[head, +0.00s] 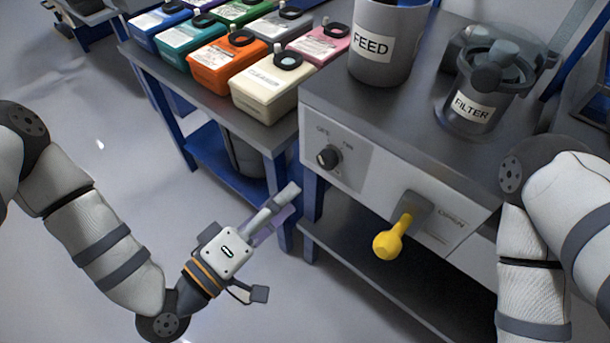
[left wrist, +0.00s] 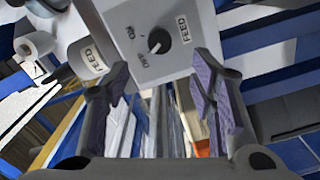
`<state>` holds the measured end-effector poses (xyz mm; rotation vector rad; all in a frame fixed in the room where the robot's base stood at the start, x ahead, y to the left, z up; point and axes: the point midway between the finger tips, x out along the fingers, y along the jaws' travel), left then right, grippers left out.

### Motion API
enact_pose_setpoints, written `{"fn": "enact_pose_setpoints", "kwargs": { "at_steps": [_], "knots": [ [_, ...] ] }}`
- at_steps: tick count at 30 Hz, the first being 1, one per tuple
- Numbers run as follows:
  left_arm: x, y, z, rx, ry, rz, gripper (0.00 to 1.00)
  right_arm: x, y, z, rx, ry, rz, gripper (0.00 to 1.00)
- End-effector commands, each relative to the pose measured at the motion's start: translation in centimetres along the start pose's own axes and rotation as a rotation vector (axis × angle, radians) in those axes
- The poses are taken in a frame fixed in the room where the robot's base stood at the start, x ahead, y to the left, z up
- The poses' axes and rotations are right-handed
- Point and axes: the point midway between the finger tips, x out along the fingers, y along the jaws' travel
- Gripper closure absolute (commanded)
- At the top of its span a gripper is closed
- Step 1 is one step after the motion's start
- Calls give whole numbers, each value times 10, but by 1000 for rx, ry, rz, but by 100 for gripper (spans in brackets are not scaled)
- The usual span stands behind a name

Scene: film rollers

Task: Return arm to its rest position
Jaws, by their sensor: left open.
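My left gripper (head: 272,238) is in front of the grey workstation, to the left of its yellow-knobbed lever, with its fingers apart. In the left wrist view the gripper (left wrist: 160,105) shows two spread fingers with purple-grey pads and nothing between them. It appears clear of the furniture. My left arm (head: 95,235) comes in from the left edge, bent at the elbow. My right arm (head: 535,250) is at the right edge, and its gripper is out of view.
The workstation's front panel carries a black knob (head: 328,157) and a yellow lever (head: 388,244). On top stand a FEED container (head: 385,55) and a FILTER vessel (head: 474,106). Several coloured jugs stand on a blue-framed table (head: 262,136) at the upper left. Floor at the lower left is open.

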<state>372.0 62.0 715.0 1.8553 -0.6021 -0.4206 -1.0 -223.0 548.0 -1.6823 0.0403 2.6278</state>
Motion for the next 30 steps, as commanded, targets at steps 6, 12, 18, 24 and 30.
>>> {"fn": "enact_pose_setpoints", "kwargs": {
  "at_steps": [6,12,18,24,30],
  "knots": [
    [-18,0,0,1,1,0,49,0,0,0,0,0,0,60],
    [-18,0,0,1,1,1,49,0,0,0,0,0,0,60],
    [-18,-1,2,5,-10,-11,49,-1,0,0,0,2,0,60],
    [-74,-48,73,141,-383,-419,49,-35,-1,-9,2,74,-4,60],
    [-243,-84,99,297,-894,-1016,49,-78,-2,-24,4,181,-9,60]
  ]
}}
